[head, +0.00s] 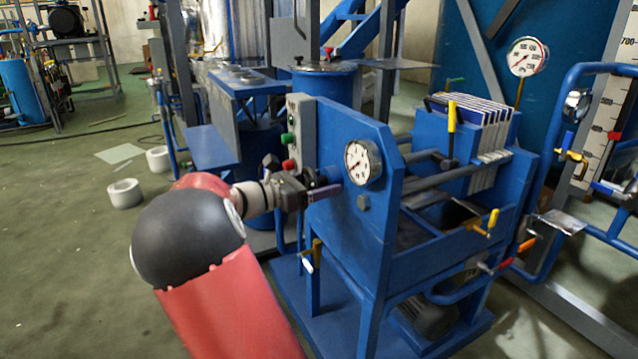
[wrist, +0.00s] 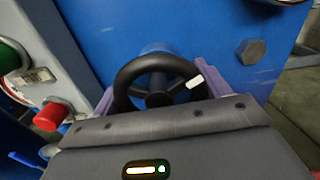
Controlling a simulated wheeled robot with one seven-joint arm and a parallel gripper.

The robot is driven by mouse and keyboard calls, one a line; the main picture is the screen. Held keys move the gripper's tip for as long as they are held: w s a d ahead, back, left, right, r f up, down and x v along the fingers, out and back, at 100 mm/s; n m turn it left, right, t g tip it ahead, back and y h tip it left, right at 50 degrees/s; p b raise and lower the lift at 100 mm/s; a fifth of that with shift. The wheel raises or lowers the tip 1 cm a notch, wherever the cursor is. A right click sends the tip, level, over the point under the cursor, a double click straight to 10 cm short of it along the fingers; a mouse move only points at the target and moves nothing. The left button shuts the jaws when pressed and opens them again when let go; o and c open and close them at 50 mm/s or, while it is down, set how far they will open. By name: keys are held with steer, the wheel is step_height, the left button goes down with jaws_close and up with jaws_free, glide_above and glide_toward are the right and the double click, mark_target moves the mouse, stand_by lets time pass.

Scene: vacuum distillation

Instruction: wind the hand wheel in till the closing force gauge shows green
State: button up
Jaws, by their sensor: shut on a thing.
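The black hand wheel (wrist: 140,66) has a white mark on its rim at the upper right and sits on a blue shaft out of the blue end plate. My gripper (wrist: 155,84) has a purple finger at each side of the wheel and is shut on it. In the head view my gripper (head: 318,190) is at the end plate (head: 345,235), and the wheel is largely hidden behind it. A round white gauge (head: 362,162), which I take to be the closing force gauge, is on the plate just right of my gripper. Its needle seems to point lower left; I cannot make out a green zone.
A grey box with green and red buttons (head: 290,150) is close to my gripper's left. The red button also shows in the wrist view (wrist: 51,116). A bolt head (wrist: 251,52) stands out right of the wheel. White filter plates (head: 482,125) stand in the frame behind.

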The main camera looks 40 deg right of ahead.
mark_target(307, 185)
steer(key=shift+m, duration=0.3)
steer(key=m+b, duration=0.2)
steer(key=m, duration=0.3)
steer(key=shift+f+m, duration=0.15)
steer(key=shift+m, duration=0.15)
steer(key=m+b, duration=0.2)
steer(key=m, duration=0.1)
steer(key=shift+m+b, duration=0.75)
steer(key=shift+m, duration=0.45)
steer(key=o, duration=1)
steer(key=shift+r, duration=0.2)
steer(key=shift+v, duration=3.95)
